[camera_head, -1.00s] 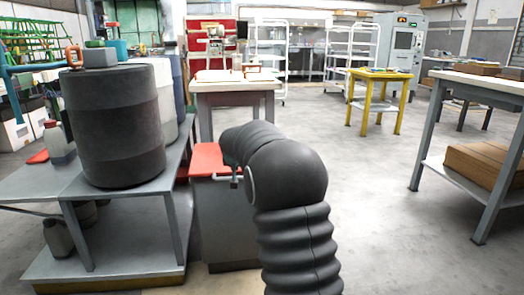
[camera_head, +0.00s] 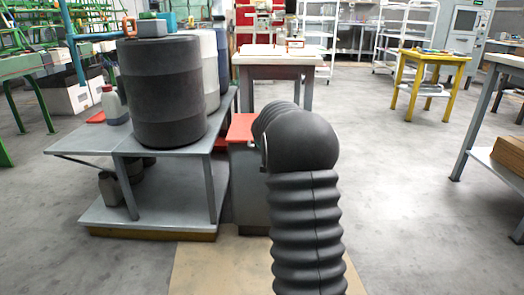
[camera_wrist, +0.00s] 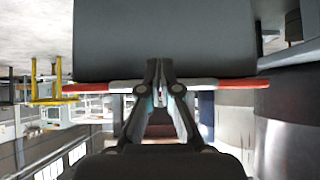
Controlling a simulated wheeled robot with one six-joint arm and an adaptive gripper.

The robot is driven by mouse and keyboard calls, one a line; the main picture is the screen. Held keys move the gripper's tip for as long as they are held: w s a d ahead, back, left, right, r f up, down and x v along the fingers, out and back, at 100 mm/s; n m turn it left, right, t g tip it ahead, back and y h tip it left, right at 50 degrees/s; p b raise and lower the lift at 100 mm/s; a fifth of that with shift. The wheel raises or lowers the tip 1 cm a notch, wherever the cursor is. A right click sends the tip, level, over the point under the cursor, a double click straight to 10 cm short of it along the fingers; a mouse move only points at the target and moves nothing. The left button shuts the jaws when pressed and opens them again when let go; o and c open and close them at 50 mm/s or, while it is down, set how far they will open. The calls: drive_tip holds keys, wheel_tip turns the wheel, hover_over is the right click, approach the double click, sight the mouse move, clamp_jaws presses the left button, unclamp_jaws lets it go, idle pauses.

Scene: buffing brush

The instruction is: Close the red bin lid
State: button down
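The grey bin stands just right of the grey shelf table in the head view, mostly behind my arm; its front (camera_head: 248,190) shows at the left of the arm. Its red lid (camera_head: 240,127) lies flat across the bin top, with its right part hidden by my arm. In the wrist view, which looks upside down, the grey bin body (camera_wrist: 165,40) fills the top and the lid edge (camera_wrist: 225,84) is a thin red line below it. My gripper (camera_wrist: 160,66) has its fingertips close together in front of the bin near that edge. Nothing shows held. Contact cannot be told.
A large dark drum (camera_head: 160,95) and a bottle (camera_head: 114,106) stand on the grey table (camera_head: 150,220) left of the bin. A white-topped table (camera_head: 277,56) stands behind. A yellow table (camera_head: 432,60) stands farther right. Floor on the right is open.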

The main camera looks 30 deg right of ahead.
wheel_tip(320, 180, up, 4)
drive_tip(key=s+p, duration=0.1)
drive_tip(key=p, duration=0.1)
drive_tip(key=s+a+f+b, duration=0.2)
drive_tip(key=s+a+f, duration=0.3)
drive_tip(key=s, duration=0.2)
drive_tip(key=shift+f, duration=0.2)
